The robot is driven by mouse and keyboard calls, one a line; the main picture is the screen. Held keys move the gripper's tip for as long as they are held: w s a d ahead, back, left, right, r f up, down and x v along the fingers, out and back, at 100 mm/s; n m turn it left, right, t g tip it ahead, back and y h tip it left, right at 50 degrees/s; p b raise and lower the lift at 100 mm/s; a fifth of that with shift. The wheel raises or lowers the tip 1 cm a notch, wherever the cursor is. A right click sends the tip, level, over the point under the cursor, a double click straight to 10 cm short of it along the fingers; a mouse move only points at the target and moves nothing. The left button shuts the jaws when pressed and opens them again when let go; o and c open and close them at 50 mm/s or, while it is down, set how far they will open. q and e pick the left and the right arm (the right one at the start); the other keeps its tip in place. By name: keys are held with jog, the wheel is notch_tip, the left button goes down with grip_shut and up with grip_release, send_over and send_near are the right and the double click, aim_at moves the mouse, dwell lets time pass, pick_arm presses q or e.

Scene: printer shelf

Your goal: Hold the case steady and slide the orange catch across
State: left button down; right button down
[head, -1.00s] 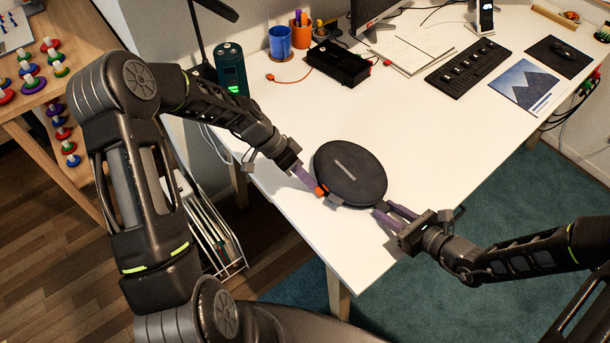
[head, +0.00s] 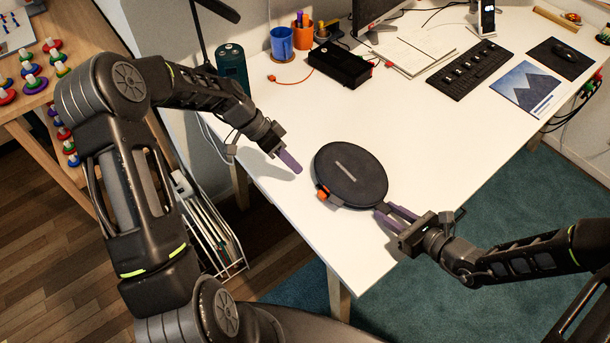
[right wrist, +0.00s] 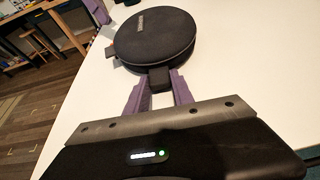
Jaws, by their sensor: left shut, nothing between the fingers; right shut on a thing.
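The round dark case (head: 350,176) lies flat on the white desk; it also shows in the right wrist view (right wrist: 155,38). The orange catch (head: 322,192) sits at the left end of a grey strip on the case's near-left edge. My left gripper (head: 297,168) is shut and empty, in the air to the left of the case and apart from the catch. My right gripper (head: 383,214) is at the case's near-right edge. In the right wrist view its purple fingers (right wrist: 160,92) are shut on a dark tab (right wrist: 159,79) of the case. The catch is not clear in that view.
A black box (head: 340,63), a blue cup (head: 281,42) and a dark green cylinder (head: 232,68) stand toward the back. A black keypad (head: 467,68) lies at the back right. The desk around the case is clear; its front edge is close.

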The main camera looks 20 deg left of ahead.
pick_arm(q)
jog(key=v, duration=0.6)
jog(key=shift+r, duration=0.1)
pick_arm(e)
jog(key=c, duration=1)
grip_release()
jog(key=v, duration=1.2)
jog(key=shift+s, duration=0.1)
